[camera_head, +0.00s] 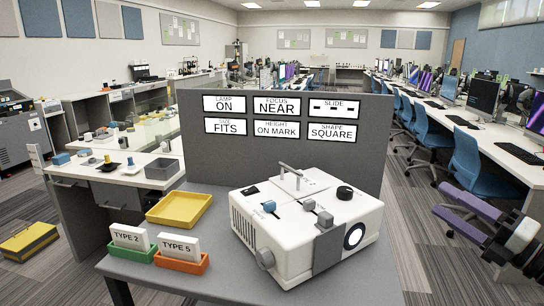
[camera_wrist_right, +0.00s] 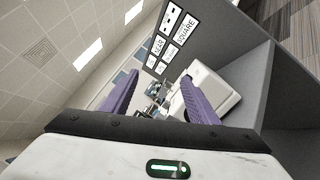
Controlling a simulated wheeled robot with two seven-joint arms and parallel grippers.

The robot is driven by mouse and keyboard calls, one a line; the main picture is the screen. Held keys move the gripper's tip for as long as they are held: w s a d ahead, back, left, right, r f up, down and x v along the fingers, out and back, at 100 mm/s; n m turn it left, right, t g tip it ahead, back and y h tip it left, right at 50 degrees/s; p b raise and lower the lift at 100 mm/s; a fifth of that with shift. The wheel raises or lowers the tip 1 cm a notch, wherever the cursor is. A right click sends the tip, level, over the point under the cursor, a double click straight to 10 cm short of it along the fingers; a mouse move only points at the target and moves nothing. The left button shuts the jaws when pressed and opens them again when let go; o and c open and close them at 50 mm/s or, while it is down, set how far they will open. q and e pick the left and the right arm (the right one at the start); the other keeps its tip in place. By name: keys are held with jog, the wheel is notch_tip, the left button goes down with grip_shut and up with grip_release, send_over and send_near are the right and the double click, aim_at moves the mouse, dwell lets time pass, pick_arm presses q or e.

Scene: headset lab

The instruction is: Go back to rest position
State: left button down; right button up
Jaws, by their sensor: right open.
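My right gripper (camera_head: 442,200) is at the right edge of the head view, to the right of the table and apart from everything on it. Its two purple fingers point left. In the right wrist view the fingers (camera_wrist_right: 158,85) are spread wide with nothing between them. My left gripper is not in view. A white projector (camera_head: 285,245) stands on the grey table (camera_head: 205,285); it also shows behind the fingers in the wrist view (camera_wrist_right: 222,98).
A yellow tray (camera_head: 180,222) is left of the projector. Green (camera_head: 130,253) and orange (camera_head: 182,264) holders carry cards TYPE 2 and TYPE 5. A grey panel (camera_head: 290,165) with signs stands behind. Blue chairs (camera_head: 470,165) line desks at right.

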jog(key=w+d+f+m+t+h, duration=0.1)
jog(key=w+d+m+t+h, duration=0.15)
jog(key=d+m+h, duration=1.1)
jog(key=d+f+m+g+h, duration=0.3)
jog(key=d+f+m+g, duration=0.2)
jog(key=d+f+m, duration=0.45)
jog(key=s+a+f+g+y, duration=0.15)
jog(key=s+a+f, duration=0.25)
jog(key=a+f, duration=0.4)
jog(key=s+a+f+m+y, duration=0.1)
jog(key=s+a+f+y, duration=0.1)
jog(key=s+a+f, duration=0.35)
jog(key=s+a+f+g+y, duration=0.1)
jog(key=s+a+f, duration=0.1)
jog(key=a+f, duration=0.75)
jog(key=s+a+f+m+g+y, duration=0.1)
jog(key=s+a+f, duration=0.4)
jog(key=s+a, duration=0.6)
jog(key=s+a+f+m+g+y, duration=0.2)
jog(key=s+a+f, duration=0.3)
jog(key=s+a, duration=0.6)
jog(key=shift+a+g+y, duration=0.4)
jog(key=shift+a+y, duration=0.1)
jog(key=shift+w, duration=0.1)
